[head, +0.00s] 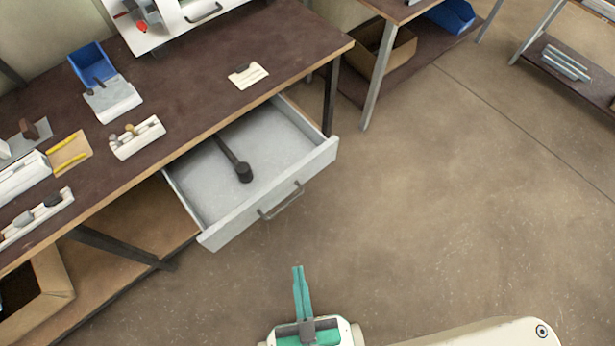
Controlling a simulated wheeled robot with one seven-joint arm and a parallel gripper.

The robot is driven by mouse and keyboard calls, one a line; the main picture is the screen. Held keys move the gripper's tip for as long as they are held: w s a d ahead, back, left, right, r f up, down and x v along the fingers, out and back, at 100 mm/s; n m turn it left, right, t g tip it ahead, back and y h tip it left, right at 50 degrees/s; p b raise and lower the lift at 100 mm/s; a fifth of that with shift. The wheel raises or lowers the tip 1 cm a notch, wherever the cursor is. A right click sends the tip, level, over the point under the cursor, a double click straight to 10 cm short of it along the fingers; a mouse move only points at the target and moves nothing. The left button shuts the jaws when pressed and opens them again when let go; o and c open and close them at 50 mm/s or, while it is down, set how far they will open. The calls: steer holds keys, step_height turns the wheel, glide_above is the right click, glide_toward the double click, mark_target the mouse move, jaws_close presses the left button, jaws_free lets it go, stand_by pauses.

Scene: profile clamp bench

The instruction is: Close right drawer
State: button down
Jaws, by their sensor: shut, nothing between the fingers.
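The right drawer (268,199) is a light grey drawer under the dark brown workbench (190,80). It stands pulled well out. A metal bar handle (281,202) is on its front. A dark tool (235,160) with a rounded head lies inside it. My gripper (298,268) is at the bottom middle of the head view, with green fingers shut together and nothing between them. It is apart from the drawer, below and slightly right of the handle in the picture.
The bench top holds a blue bin (92,63), white blocks and small parts. A cardboard box (35,290) sits on the lower shelf at left. Another table (400,10) stands behind at right. The floor (450,200) right of the drawer is clear.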

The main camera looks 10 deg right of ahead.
steer(key=w+d+f+m+g+h, duration=0.1)
steer(key=w+d+f+m+g, duration=0.15)
steer(key=d+f, duration=0.45)
steer(key=w+d+f+m+g, duration=0.2)
steer(key=f+m, duration=0.1)
steer(key=f, duration=0.7)
steer(key=m+t+y, duration=0.5)
steer(key=m+y, duration=0.1)
steer(key=y, duration=0.4)
glide_toward(319, 164)
steer(key=x, duration=0.6)
steer(key=shift+w+a+r, duration=0.1)
steer(key=shift+w+a, duration=0.05)
steer(key=shift+w, duration=0.05)
